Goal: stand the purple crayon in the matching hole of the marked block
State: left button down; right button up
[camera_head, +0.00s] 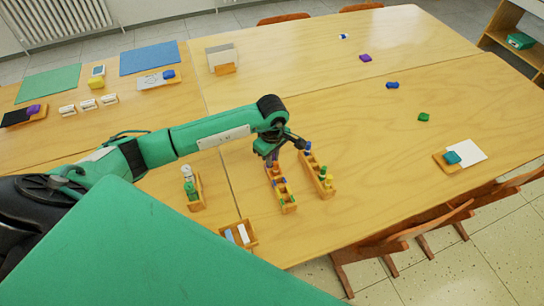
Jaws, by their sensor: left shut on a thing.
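Two long wooden blocks with several short coloured pieces in them stand side by side on the table, a left block (289,208) and a right block (327,191). I cannot tell from here which one is marked. My left gripper (272,158) points down at the far end of the left block and is shut on a small purplish piece, which looks like the purple crayon (271,164). The gripper hides most of it and the hole beneath, so I cannot tell whether it is in a hole. My right gripper is out of view.
A small wooden tray (251,242) lies at the front edge. A wooden holder (197,203) with green and white bottles stands left of the blocks. Small purple (366,58), blue (392,85) and green (424,117) pieces lie right. The table between them is clear.

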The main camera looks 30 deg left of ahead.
pick_arm(q)
jog(key=c, duration=1.3)
grip_release()
jog(key=shift+o, duration=1.1)
jog(key=shift+r+p, duration=1.25)
jog(key=shift+r, duration=1.8)
jog(key=shift+f, duration=0.1)
